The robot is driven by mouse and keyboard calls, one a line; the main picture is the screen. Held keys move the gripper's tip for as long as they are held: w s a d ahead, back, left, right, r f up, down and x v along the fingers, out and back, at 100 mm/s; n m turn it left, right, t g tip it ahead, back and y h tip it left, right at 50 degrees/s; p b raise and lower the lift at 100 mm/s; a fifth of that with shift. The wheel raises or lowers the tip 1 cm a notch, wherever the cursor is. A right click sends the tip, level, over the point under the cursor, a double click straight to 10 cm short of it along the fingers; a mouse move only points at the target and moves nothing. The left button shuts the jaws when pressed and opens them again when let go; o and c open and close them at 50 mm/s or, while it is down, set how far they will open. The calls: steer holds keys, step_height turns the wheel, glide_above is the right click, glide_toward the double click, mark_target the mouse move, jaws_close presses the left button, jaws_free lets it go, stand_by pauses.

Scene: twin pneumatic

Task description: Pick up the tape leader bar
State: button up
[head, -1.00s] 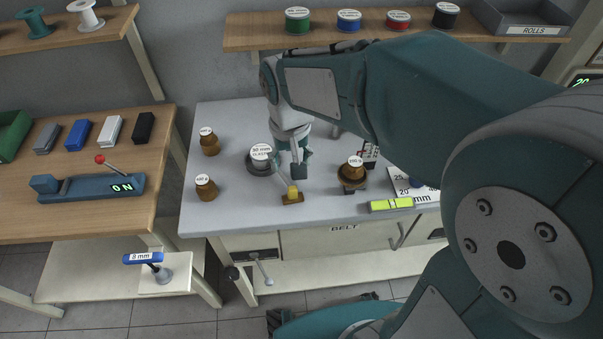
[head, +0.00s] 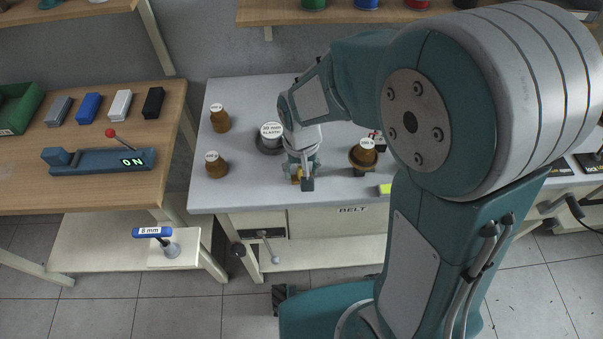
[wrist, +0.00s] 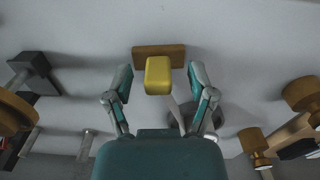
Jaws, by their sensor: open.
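The tape leader bar (wrist: 175,50) is a brown wooden bar with a yellow block (wrist: 158,76) on it, on the grey bench top. A pale tape strip runs from it toward a dark roll labelled 30 mm elastic (head: 271,143). In the wrist view my gripper (wrist: 160,82) is open, with one finger on each side of the yellow block and gaps on both sides. In the head view my gripper (head: 304,180) hides most of the bar; a little yellow shows beside it.
A yellow-green level (head: 385,189) lies near the front edge. A wooden table (head: 40,189) stands on the left.

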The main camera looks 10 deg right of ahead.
steer(key=shift+f, duration=0.1)
steer(key=shift+c, duration=0.3)
jaws_close()
